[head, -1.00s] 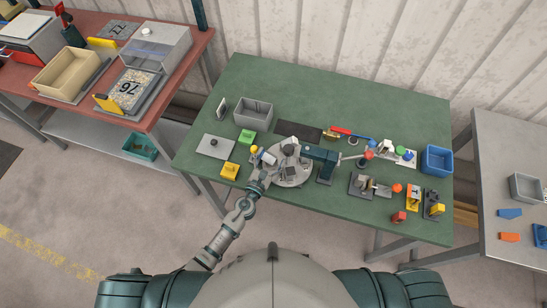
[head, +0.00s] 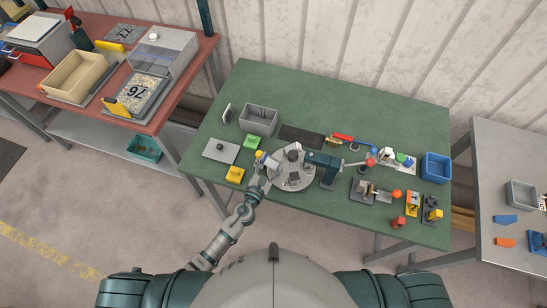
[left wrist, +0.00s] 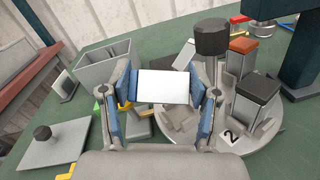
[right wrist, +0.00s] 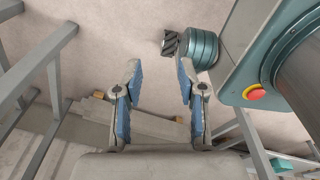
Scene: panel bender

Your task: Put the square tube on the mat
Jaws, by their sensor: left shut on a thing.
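My left gripper (left wrist: 165,98) is shut on a pale silver block-like piece, which I take to be the square tube (left wrist: 163,87). Its flat face shows between the blue finger pads. In the head view my left gripper (head: 263,172) is at the left edge of the round grey turntable (head: 294,184); the held piece is too small there to make out clearly. The dark mat (head: 302,137) lies flat and bare on the green table, behind the turntable. My right gripper (right wrist: 157,100) is open and empty over the floor, off the table.
Posts with dark and orange tops (left wrist: 258,95) stand on the turntable beside my left gripper. A teal press (head: 322,160) is to its right. The back of the table is clear.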

